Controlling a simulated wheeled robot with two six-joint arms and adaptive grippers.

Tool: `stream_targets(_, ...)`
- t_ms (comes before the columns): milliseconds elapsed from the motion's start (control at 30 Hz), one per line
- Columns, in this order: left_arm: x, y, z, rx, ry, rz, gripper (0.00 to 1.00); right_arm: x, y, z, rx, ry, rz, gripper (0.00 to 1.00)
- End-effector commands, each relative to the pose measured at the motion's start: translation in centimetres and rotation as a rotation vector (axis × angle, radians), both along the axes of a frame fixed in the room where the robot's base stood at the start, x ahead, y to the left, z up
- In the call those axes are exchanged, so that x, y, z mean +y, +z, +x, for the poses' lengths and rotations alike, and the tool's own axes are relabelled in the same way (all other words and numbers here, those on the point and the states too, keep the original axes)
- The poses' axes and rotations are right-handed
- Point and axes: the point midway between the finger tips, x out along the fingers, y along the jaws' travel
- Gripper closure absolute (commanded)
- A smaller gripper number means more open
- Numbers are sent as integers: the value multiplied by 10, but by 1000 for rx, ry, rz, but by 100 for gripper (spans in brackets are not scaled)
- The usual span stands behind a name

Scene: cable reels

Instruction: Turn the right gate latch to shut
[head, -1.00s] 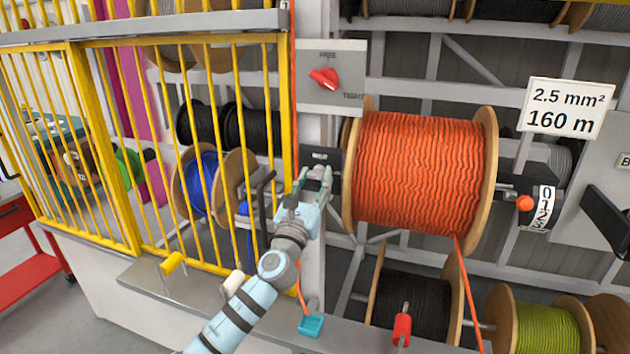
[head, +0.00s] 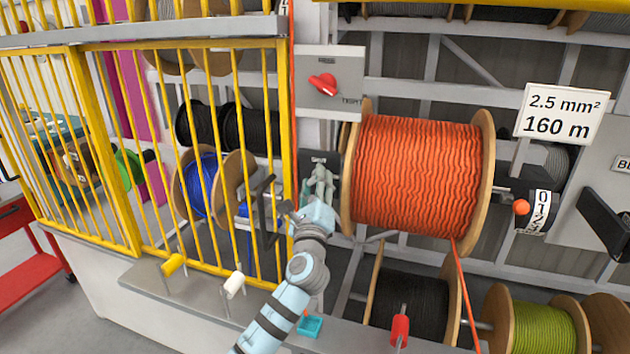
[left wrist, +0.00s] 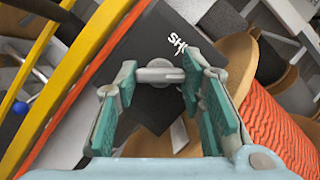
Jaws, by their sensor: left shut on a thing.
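The right gate latch is a small grey handle (left wrist: 158,74) on a dark plate (left wrist: 140,40). The plate carries white lettering that begins "SH", partly cut off from sight. In the head view the plate (head: 330,157) sits on the post between the yellow gate (head: 286,120) and the orange reel. My left gripper (head: 320,172) reaches up to it from below. In the left wrist view my left gripper (left wrist: 159,72) has its green-padded fingers either side of the handle, shut on it. In the head view the fingers mostly hide the latch. My right gripper is not in view.
The orange cable reel (head: 415,175) stands close right of my left gripper. A black bracket (head: 262,215) is close on the left. Above is a plate with a red knob (head: 323,84). Yellow, white and red levers and a teal block (head: 310,327) line the ledge below.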

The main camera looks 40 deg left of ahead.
Motion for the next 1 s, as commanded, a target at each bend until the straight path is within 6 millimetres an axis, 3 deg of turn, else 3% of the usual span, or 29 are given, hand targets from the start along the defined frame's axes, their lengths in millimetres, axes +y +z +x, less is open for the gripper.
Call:
stream_targets(600, -2, 5, 1, -185, 1, -544, 92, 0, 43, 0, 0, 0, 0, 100)
stream_targets(1000, -2, 5, 1, -265, 1, -771, 92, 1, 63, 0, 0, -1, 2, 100)
